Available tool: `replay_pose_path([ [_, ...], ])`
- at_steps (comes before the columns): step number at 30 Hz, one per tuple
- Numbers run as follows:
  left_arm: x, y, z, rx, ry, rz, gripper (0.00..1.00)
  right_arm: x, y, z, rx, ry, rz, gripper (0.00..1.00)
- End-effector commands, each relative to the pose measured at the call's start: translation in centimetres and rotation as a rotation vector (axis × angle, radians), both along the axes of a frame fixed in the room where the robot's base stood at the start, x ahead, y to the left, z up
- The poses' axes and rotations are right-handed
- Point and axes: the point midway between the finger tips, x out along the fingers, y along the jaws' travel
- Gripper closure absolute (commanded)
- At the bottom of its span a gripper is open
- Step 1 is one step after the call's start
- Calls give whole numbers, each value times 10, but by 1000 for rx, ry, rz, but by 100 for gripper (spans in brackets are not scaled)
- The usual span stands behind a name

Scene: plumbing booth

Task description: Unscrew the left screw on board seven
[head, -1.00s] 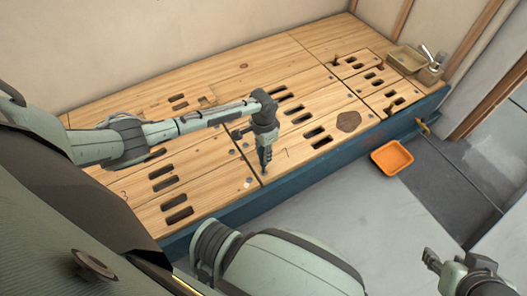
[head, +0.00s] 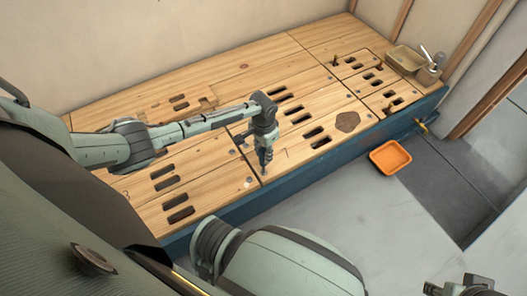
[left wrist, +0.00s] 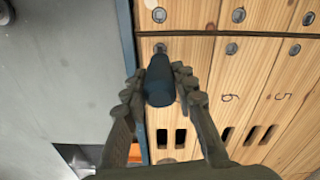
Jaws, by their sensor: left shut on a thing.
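My left gripper (head: 265,160) points down at the front strip of the bench, just right of the gap between board sections. In the left wrist view its two fingers (left wrist: 163,85) are shut on the dark blue handle of a screwdriver (left wrist: 161,84). The tool stands over a screw (left wrist: 160,47) at the end of the board (left wrist: 153,125) along the blue front edge. Its number is not visible; the neighbouring board (left wrist: 222,105) reads 6. Whether the tip sits in the screw is hidden. My right gripper (head: 462,287) is cut off at the lower right.
An orange tray (head: 390,158) lies on the floor before the bench. A tan box (head: 405,60) sits at the bench's right end, near small upright fittings. The boards have dark slots. The blue bench front (head: 330,160) drops to open grey floor.

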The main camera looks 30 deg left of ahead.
Motion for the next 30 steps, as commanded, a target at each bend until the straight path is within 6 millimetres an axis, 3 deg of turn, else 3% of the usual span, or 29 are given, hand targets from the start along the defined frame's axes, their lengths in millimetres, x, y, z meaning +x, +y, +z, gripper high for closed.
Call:
replay_pose_path([
  [7,1,-1,1,-2,-1,67,100,7,1,-15,10,5,4,60],
  [17,0,0,0,-1,-1,-61,100,7,1,-12,10,6,4,60],
  [30,0,0,15,0,-1,-59,100,16,3,-52,29,24,9,60],
])
